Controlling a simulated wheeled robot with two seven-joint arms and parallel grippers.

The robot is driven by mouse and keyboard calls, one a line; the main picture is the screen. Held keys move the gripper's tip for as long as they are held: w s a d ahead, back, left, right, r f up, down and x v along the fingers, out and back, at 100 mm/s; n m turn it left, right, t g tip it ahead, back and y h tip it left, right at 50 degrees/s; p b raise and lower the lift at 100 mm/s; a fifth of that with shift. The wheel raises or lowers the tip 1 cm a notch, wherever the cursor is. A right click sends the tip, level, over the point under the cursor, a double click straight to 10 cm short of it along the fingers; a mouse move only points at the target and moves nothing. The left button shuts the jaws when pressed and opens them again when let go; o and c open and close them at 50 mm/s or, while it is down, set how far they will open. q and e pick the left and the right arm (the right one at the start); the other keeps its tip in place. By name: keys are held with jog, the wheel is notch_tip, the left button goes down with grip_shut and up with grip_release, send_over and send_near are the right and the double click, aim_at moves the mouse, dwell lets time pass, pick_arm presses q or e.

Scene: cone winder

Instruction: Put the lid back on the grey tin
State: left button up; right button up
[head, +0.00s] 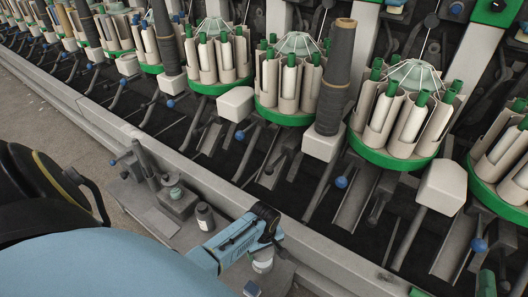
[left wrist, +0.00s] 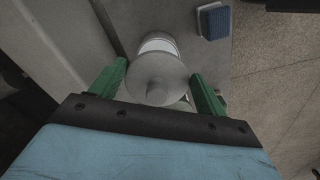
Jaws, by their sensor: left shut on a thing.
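The grey tin (head: 262,261) with a pale label stands on the grey ledge, under my left gripper (head: 266,236) in the head view. In the left wrist view the tin's labelled side (left wrist: 158,43) shows just beyond the round grey lid (left wrist: 152,72), which has a small knob. The green fingers of my left gripper (left wrist: 160,80) are on either side of the lid and shut on it. The lid lines up closely with the tin; whether it rests on the rim or is slightly above cannot be told. My right gripper is not identifiable in these views.
A blue block (head: 251,288) lies near the tin; it also shows in the left wrist view (left wrist: 213,22). A dark bottle (head: 205,217) and a grey fixture (head: 176,198) stand left of my gripper. The winding machine (head: 300,90) with green-capped bobbins fills the far side.

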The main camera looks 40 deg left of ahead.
pick_arm(q)
jog(key=shift+f+b, duration=0.7)
jog(key=shift+b, duration=0.05)
jog(key=shift+f+b, duration=0.6)
jog(key=shift+b, duration=0.1)
jog(key=shift+f+b, duration=0.8)
jog(key=shift+f, duration=0.35)
pick_arm(e)
jog(key=s+r+t+y, duration=0.2)
jog(key=s+r+t, duration=0.2)
jog(key=r+t, duration=0.4)
jog(key=shift+s+d+r+t+y, duration=0.15)
jog(key=shift+s+r+t+y, duration=0.15)
jog(key=shift+s+y, duration=0.1)
pick_arm(q)
jog(key=shift+s+d+p, duration=0.1)
jog(key=shift+d+p, duration=0.05)
jog(key=shift+p, duration=0.4)
pick_arm(e)
jog(key=shift+w+r, duration=0.1)
jog(key=shift+r, duration=0.35)
pick_arm(q)
jog(key=shift+f+p, duration=0.2)
jog(key=shift+p, duration=0.2)
pick_arm(e)
jog(key=shift+r, duration=0.4)
pick_arm(q)
jog(key=o, duration=1)
jog(key=shift+o, duration=0.2)
